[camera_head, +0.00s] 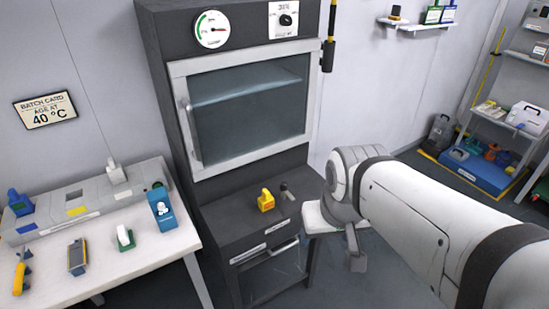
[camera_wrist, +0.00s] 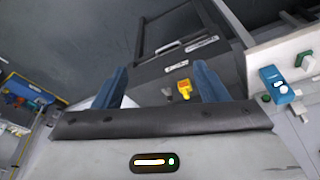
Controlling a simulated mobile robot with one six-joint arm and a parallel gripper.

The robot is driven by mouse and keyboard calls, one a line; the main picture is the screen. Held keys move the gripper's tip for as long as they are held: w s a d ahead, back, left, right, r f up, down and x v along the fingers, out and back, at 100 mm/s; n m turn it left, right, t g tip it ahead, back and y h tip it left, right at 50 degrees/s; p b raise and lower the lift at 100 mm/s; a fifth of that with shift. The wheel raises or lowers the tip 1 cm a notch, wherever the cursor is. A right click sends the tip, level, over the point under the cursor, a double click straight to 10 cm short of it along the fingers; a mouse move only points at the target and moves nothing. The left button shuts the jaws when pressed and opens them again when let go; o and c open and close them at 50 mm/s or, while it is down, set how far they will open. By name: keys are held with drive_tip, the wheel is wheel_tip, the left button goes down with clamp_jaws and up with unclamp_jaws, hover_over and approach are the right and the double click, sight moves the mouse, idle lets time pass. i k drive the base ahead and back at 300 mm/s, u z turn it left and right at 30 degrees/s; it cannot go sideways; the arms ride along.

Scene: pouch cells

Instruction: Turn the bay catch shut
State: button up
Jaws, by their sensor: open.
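My gripper (camera_wrist: 160,82) is open and empty in the wrist view, its two dark blue fingers spread wide. In the head view my arm comes in from the right and ends near the cabinet's lower right side; the fingers cannot be made out there. The dark cabinet (camera_head: 225,216) has a glazed upper door (camera_head: 250,112), which looks closed. Below its ledge is a lower bay (camera_head: 272,272) with pale label strips and a bar handle (camera_head: 283,246). I cannot clearly pick out the bay catch or its angle. The cabinet front also shows beyond the fingers in the wrist view (camera_wrist: 150,72).
A yellow object (camera_head: 266,200) and a small grey piece (camera_head: 287,191) sit on the cabinet's ledge. A white bench (camera_head: 150,255) at left holds a blue holder (camera_head: 162,212) and several tools. Shelving (camera_head: 490,125) stands at far right. Open floor lies before the cabinet.

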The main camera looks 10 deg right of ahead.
sight(284, 186)
drive_tip(key=k, duration=0.9)
drive_tip(key=u, duration=0.55)
drive_tip(key=i, duration=1.6)
drive_tip(key=z, duration=0.45)
